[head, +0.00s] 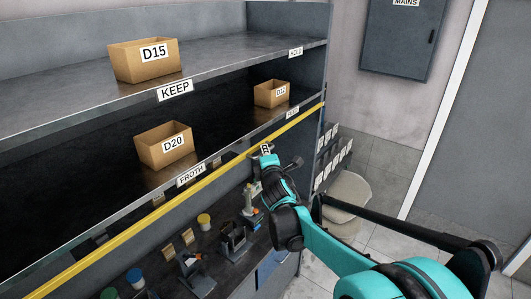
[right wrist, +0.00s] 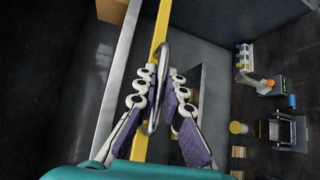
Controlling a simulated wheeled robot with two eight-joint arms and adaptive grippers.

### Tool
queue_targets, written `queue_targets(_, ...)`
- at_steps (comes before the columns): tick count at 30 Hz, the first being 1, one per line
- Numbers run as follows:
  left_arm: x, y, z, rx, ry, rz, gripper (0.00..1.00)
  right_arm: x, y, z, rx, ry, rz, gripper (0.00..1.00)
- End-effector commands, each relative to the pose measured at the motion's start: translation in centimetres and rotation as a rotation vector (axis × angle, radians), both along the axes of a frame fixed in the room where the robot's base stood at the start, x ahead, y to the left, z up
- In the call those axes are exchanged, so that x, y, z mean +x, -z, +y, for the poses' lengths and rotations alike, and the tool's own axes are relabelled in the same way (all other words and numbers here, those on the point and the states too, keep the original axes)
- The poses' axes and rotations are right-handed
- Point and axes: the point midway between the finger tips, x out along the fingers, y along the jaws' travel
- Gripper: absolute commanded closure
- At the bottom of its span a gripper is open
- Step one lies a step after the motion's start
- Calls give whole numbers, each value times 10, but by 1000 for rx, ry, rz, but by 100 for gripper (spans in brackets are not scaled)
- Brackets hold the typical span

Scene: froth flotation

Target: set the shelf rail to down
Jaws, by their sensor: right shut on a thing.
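The shelf rail (head: 120,237) is a long yellow bar running along the front of the shelf unit, close to the lower shelf's front edge. In the right wrist view the rail (right wrist: 158,30) passes up behind the fingers. A grey loop handle (right wrist: 164,60) stands between the fingers, in front of the rail. My right gripper (right wrist: 161,85) is shut on this handle, a finger on each side. In the head view my right gripper (head: 264,167) is at the rail's right part, partly hiding it. My left gripper is not in view.
Boxes D15 (head: 144,64) and D20 (head: 163,147) stand on the upper and lower shelves, and a smaller box (head: 271,94) on the lower. The bench below holds jars, stands and a bottle (head: 249,200). A stool (head: 347,192) stands right of the unit.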

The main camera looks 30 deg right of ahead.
Motion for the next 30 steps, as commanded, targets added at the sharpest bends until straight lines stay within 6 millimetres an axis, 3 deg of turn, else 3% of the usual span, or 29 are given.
queue_targets(1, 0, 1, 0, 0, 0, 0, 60, -3, 6, 0, 5, 6, 9, 86)
queue_targets(3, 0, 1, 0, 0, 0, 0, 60, -2, 5, 0, 5, 6, 8, 69)
queue_targets(15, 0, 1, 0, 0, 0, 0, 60, -7, 2, 3, 4, 4, 5, 69)
queue_targets(30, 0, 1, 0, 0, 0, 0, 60, -90, -9, 38, 4, 3, 8, 69)
